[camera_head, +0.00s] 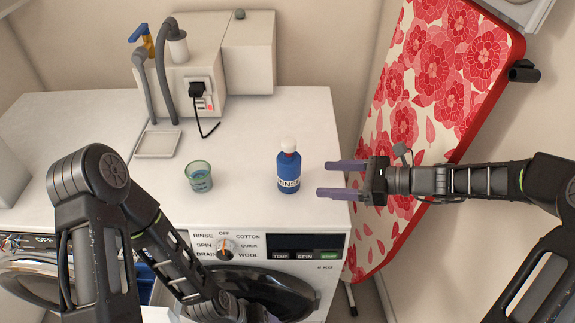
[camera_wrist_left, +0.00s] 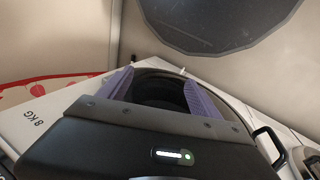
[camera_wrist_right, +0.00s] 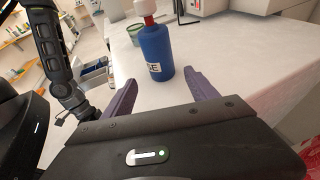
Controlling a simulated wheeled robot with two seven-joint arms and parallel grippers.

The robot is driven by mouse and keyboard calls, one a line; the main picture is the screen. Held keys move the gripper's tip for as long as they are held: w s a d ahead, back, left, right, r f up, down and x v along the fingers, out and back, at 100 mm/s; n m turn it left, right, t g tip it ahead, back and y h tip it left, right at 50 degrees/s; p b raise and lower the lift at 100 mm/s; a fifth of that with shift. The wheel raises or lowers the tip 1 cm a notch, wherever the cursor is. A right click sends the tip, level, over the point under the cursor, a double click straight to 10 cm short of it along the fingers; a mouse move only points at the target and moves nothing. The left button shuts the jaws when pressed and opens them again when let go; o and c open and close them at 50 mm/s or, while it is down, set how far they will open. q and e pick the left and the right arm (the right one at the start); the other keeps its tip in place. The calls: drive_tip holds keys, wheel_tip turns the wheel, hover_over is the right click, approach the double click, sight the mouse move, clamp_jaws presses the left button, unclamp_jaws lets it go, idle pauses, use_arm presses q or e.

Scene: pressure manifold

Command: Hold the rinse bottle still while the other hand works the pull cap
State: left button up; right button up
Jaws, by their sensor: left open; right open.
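The rinse bottle (camera_head: 289,172) stands upright on the white counter. It is blue with a white label and a white pull cap (camera_head: 289,144) on a red neck. My right gripper (camera_head: 324,178) is open just to the right of the bottle, its purple fingers pointing at it and not touching. In the right wrist view the bottle (camera_wrist_right: 156,52) stands ahead, beyond and between the open fingers (camera_wrist_right: 160,92). My left gripper is low in front of the washing machine, mostly cut off in the head view. In the left wrist view its fingers (camera_wrist_left: 160,88) are open and empty.
A greenish glass cup (camera_head: 199,177) stands left of the bottle. A shallow tray (camera_head: 158,144) and a dispenser unit with hoses (camera_head: 190,62) are further back. The washing machine (camera_head: 270,245) is below the counter's front edge. A red floral ironing board (camera_head: 425,80) leans at right.

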sight(298, 179)
drive_tip(key=shift+w+a+f+b, duration=0.1)
drive_tip(key=shift+a+f+b, duration=0.1)
drive_tip(key=shift+a+b, duration=0.25)
drive_tip(key=b+x, duration=0.3)
drive_tip(key=x, duration=0.4)
drive_tip(key=shift+w+a+f, duration=0.2)
drive_tip(key=shift+a, duration=0.1)
use_arm(q)
drive_tip(key=shift+f+b, duration=0.3)
drive_tip(key=shift+f, duration=2)
use_arm(e)
drive_tip(key=shift+w+a+f, duration=0.1)
drive_tip(key=shift+w+a, duration=0.1)
drive_tip(key=shift+a, duration=0.45)
drive_tip(key=shift+c, duration=0.6)
drive_tip(key=c, duration=0.7)
use_arm(q)
drive_tip(key=shift+c, duration=0.3)
